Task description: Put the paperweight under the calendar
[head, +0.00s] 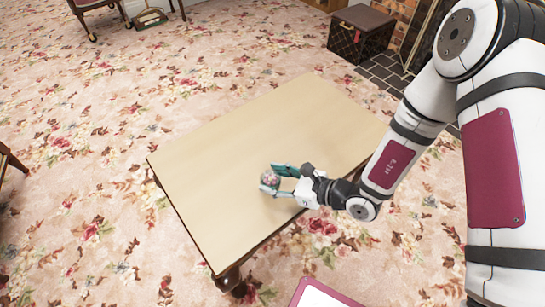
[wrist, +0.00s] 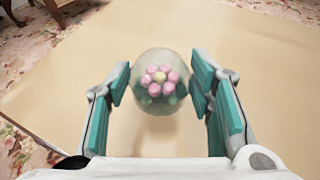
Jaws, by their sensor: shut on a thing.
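The paperweight (head: 269,179) is a clear glass ball with a pink flower inside. It also shows in the wrist view (wrist: 160,78), between the teal fingers of my gripper (wrist: 160,92). My gripper (head: 276,178) is shut on it near the front right part of the table. The ball seems at or just above the tabletop; I cannot tell if it touches. I cannot make out a calendar in either view.
The low wooden table (head: 240,130) has a bare, clear top. Patterned carpet (head: 90,100) surrounds it. A dark box (head: 360,33) stands beyond the table near the brick fireplace (head: 400,15). A chair (head: 95,8) stands at the back left.

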